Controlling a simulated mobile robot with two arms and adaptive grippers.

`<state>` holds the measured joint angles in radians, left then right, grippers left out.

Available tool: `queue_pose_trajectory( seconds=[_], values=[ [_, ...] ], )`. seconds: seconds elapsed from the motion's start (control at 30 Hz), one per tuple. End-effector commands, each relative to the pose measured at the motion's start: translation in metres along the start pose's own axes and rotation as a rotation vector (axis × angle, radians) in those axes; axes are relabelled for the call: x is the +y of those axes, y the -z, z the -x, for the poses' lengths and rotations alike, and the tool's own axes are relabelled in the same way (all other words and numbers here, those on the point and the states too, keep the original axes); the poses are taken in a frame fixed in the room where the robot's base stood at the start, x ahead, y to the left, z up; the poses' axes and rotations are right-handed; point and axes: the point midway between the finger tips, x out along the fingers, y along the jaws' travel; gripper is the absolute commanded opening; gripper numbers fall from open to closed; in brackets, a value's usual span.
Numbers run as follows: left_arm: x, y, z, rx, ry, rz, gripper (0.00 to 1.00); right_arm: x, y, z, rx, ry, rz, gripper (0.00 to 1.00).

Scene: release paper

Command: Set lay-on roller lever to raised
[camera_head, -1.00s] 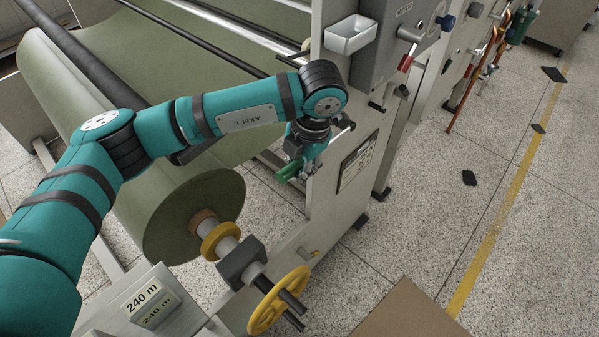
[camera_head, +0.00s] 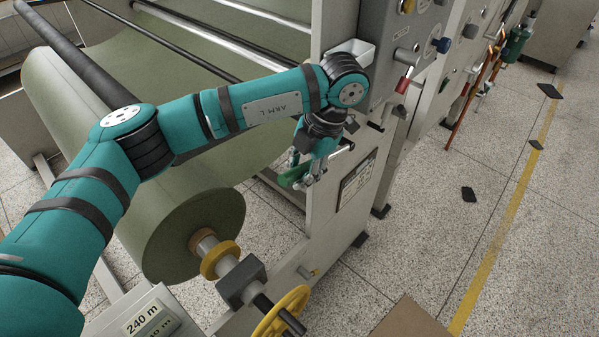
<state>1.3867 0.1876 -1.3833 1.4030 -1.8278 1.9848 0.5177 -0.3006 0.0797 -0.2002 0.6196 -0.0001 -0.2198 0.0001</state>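My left gripper (camera_head: 308,180) points down beside the inner edge of the grey machine side frame, below the white tray. A green grip-like piece (camera_head: 293,176) shows right at its fingers. I cannot tell whether this is the lay-on roller lever's handle or whether the fingers are closed on it. My wrist hides part of this area. On the frame's outer face, a red-handled lever (camera_head: 403,85) and a black handle (camera_head: 376,127) stick out, both apart from my gripper. No readable label marks the lay-on roller lever. My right gripper is not in view.
A large green-grey paper roll (camera_head: 185,225) lies below my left arm. A yellow handwheel (camera_head: 281,314) and a "240 m" sign (camera_head: 148,320) are at the front. A white tray (camera_head: 349,55) is close behind my wrist. The speckled floor (camera_head: 430,235) at right is mostly open.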

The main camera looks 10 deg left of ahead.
Motion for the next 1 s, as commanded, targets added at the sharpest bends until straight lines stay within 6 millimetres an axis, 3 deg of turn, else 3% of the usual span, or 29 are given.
queue_pose_trajectory(
  seconds=[0.03, 0.27, 0.57, 0.77, 1.0],
  values=[
    [0.001, -0.001, 0.003, -0.006, -0.001, 0.002, 0.19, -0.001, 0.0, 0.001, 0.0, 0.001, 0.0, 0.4],
    [0.001, 0.0, 0.001, -0.001, -0.001, 0.001, 0.48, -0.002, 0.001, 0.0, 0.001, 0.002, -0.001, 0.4],
    [0.0, 0.0, 0.002, 0.002, -0.001, 0.0, 0.48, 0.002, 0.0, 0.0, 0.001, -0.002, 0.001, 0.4],
    [0.0, 0.0, 0.029, -0.002, -0.003, 0.0, 0.48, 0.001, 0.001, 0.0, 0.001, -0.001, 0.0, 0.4],
    [0.001, -0.001, 0.081, -0.002, -0.005, 0.001, 0.48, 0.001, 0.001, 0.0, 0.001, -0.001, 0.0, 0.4]
  ],
)
